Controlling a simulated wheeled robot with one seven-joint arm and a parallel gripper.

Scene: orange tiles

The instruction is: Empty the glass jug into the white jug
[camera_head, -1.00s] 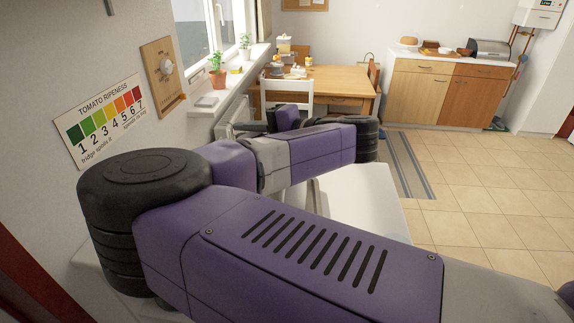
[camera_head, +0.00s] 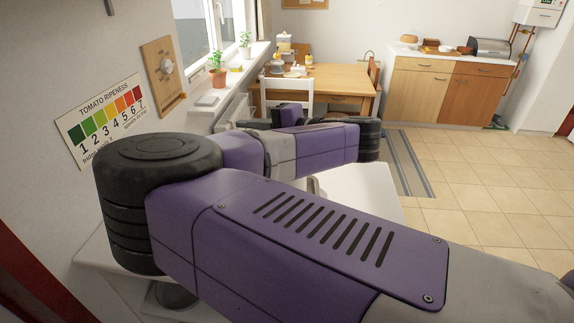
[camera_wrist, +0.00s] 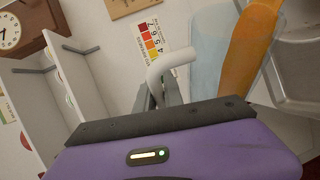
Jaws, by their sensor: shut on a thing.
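In the wrist view my gripper (camera_wrist: 170,92) is shut on a pale curved handle (camera_wrist: 166,68). The handle leads to the glass jug (camera_wrist: 207,50), a see-through bluish body beside it. Orange liquid (camera_wrist: 250,45) fills the right side of the jug in this rolled view, so the jug looks tilted. Its rim is not clear, and I cannot tell whether liquid is leaving it. I cannot make out the white jug in either view. In the head view my own arm hides the gripper and the glass jug.
A white worktop (camera_head: 365,190) shows beyond my arm. A grey metal basin-like surface (camera_wrist: 300,60) lies right in the wrist view. The wall carries a tomato ripeness chart (camera_head: 100,120). A wooden table (camera_head: 335,78) stands farther back, with open tiled floor (camera_head: 480,185) to the right.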

